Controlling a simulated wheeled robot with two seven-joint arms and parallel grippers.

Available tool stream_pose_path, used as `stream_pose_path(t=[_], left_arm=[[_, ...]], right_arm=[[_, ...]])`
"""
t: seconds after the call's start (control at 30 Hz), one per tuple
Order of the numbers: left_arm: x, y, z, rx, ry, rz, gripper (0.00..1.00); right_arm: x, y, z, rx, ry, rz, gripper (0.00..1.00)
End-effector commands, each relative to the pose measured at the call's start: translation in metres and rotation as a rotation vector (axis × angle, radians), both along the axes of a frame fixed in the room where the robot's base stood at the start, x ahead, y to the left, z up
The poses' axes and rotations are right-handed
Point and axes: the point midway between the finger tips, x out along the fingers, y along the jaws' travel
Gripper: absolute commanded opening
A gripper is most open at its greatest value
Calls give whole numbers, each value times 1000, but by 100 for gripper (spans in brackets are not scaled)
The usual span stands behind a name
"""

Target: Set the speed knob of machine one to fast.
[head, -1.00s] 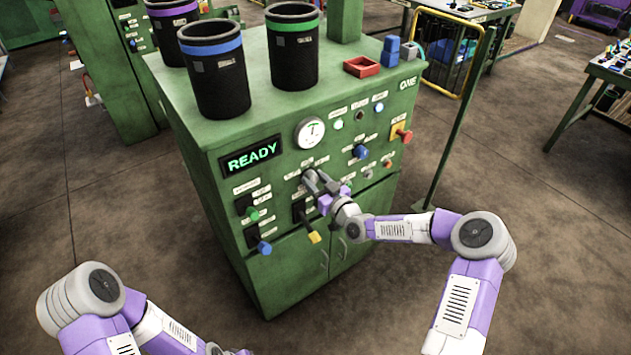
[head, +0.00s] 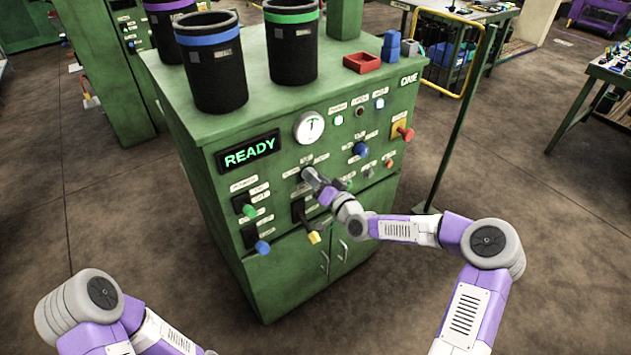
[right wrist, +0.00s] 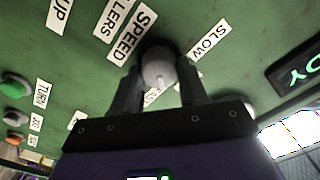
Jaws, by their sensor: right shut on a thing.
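Machine one is the green cabinet (head: 212,165) marked ONE, with a lit READY display (head: 248,151). Its speed knob (right wrist: 158,68) is a round grey knob below the SPEED label (right wrist: 131,33) in the right wrist view. My right gripper (right wrist: 159,88) is shut on it, one finger on each side. A pale pointer line shows on the knob, towards a label half hidden between the fingers. The SLOW label (right wrist: 207,41) is clear to the right. In the head view my right gripper (head: 311,177) covers the knob. My left gripper is outside the picture.
A white gauge (head: 309,127), a blue knob (head: 361,150) and a red knob on a yellow plate (head: 402,132) sit around the gripper. A yellow-tipped lever (head: 314,237) is just below it. Black bins and a red tray (head: 363,63) stand on top.

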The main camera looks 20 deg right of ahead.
Motion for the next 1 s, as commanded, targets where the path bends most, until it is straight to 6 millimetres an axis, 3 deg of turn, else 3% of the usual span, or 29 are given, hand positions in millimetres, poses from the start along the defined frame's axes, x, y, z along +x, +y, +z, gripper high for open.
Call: stream_pose_path(t=[0.33, 0.9, 0.93, 1.0], left_arm=[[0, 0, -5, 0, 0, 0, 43], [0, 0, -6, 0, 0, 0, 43], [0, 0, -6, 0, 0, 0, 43], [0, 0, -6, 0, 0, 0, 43]], right_arm=[[0, -1, -2, 149, 56, 0, 13], [0, 0, -1, 181, 68, 1, 13], [0, 0, -1, 181, 68, 1, 44], [0, 0, -1, 181, 68, 1, 55]])
